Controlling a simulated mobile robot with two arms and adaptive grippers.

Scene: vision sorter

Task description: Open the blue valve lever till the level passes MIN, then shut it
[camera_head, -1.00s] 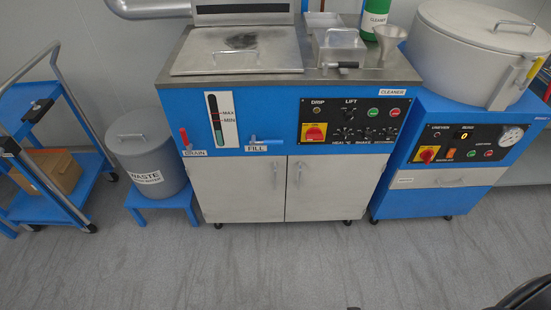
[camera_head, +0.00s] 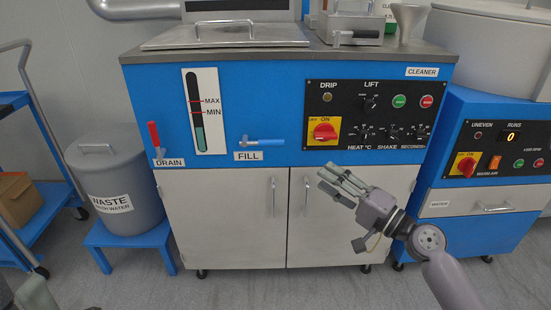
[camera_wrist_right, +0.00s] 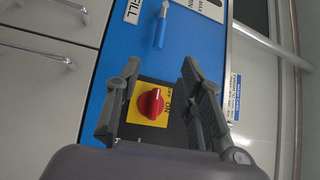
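The blue valve lever (camera_head: 265,142) sits above the FILL label on the cleaner's blue front, its handle lying sideways to the right. It also shows in the right wrist view (camera_wrist_right: 160,25). The level gauge (camera_head: 202,112) is left of it; the green column's top looks a little below the red MIN mark. My right gripper (camera_head: 333,181) is in front of the cabinet doors, below and right of the lever, apart from it. In the right wrist view its fingers (camera_wrist_right: 160,75) are spread and empty, with the lever beyond them.
A red DRAIN lever (camera_head: 154,138) stands upright left of the gauge. A red knob on a yellow plate (camera_head: 325,131) is right of the blue lever, on the black control panel. A waste bin (camera_head: 115,190) stands at the left. The front around the lever is clear.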

